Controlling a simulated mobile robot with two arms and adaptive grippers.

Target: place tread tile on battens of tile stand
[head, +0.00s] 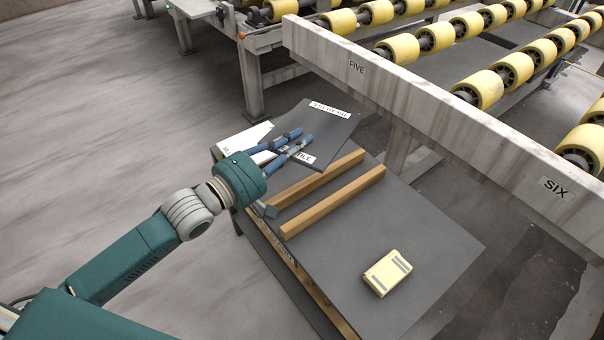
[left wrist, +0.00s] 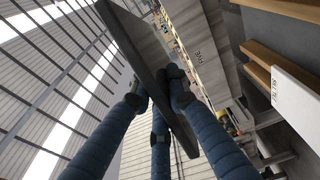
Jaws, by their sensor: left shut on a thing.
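The dark grey tread tile (head: 328,130) has white labels and is held above the far end of the tile stand (head: 430,225). My left gripper (head: 299,143), with blue fingers, is shut on the tile's near left edge. In the left wrist view the fingers close on both faces of the tile (left wrist: 150,55). My right gripper is not in view.
A white slab (head: 240,141) lies at the stand's far left, partly hidden by my gripper. A yellow block (head: 388,273) lies on the stand's near right part. A stone-coloured beam (head: 440,118) marked FIVE and SIX and yellow rollers (head: 480,88) run behind the stand.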

